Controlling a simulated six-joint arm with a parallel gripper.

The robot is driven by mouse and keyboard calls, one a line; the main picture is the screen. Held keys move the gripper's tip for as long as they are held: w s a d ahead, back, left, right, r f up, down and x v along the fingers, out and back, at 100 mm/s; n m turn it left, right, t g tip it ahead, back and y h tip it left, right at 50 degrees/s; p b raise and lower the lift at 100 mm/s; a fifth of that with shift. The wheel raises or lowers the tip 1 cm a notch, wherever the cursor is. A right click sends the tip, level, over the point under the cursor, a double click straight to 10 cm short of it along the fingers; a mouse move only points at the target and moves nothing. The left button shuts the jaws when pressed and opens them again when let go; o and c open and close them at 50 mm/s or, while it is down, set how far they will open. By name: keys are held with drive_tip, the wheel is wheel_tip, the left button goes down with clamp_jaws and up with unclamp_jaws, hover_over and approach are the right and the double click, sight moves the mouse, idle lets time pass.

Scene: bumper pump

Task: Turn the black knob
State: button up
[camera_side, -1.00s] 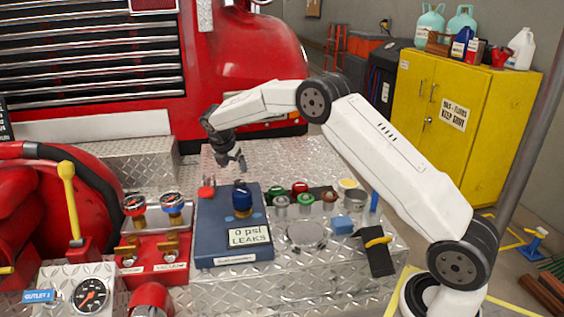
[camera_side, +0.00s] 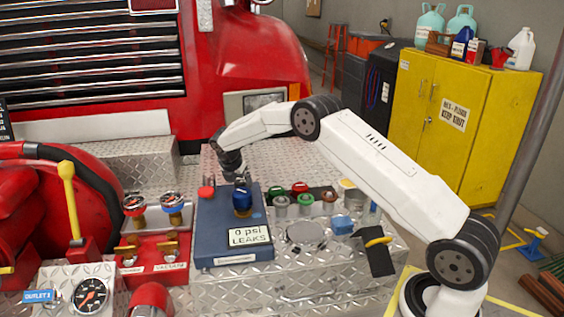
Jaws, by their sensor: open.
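No plainly black knob shows. A dark blue, upright, round knob (camera_side: 242,201) stands on the blue box (camera_side: 215,235), above its label reading "0 psi LEAKS". A red knob (camera_side: 206,192) is on the same box, to the left. My gripper (camera_side: 240,183) points down from the arm's end, just above the top of the blue knob. It is open, and nothing shows in it. Its fingers are small and dark here, and I cannot tell whether they touch the knob.
Green and red caps (camera_side: 300,190) on small jars stand right of the box. A blue block (camera_side: 342,225) and a black-and-yellow tool (camera_side: 377,250) lie farther right. Diamond plate (camera_side: 330,275) is clear in front.

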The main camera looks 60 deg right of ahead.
clamp_jaws()
drive_tip(key=shift+m, duration=0.3)
drive_tip(key=m+g, duration=0.1)
drive_tip(key=m, duration=0.3)
drive_tip(key=shift+w+g, duration=0.1)
drive_tip(key=shift+g, duration=0.3)
drive_tip(key=shift+m+g, duration=0.6)
drive_tip(key=shift+m, duration=1.6)
unclamp_jaws()
